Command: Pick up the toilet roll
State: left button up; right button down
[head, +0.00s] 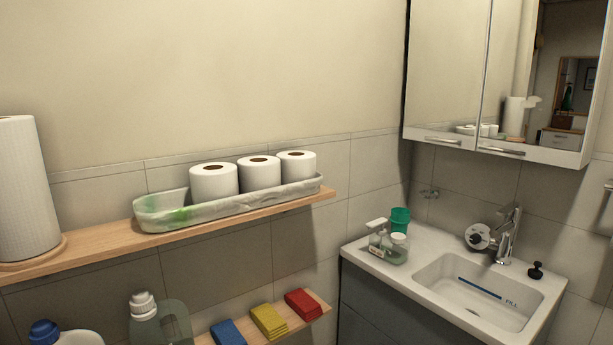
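Three white toilet rolls stand upright in a row in a long pale tray (160,222) with green marks, on the upper wooden shelf. The left roll (214,181) is nearest, the middle roll (259,176) is beside it, and the right roll (297,166) is toward the shelf's far end. Their lower parts are hidden by the tray's front wall. Neither of my grippers shows in the head view.
A large paper roll (22,190) stands at the upper shelf's left. Below are bottles (145,305) and blue, yellow and red folded cloths or sponges (269,321). A sink (485,290) and mirrored cabinet (500,80) are at the right. Space above the rolls is clear.

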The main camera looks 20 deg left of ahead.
aim_at(297, 166)
jog(key=u, duration=0.75)
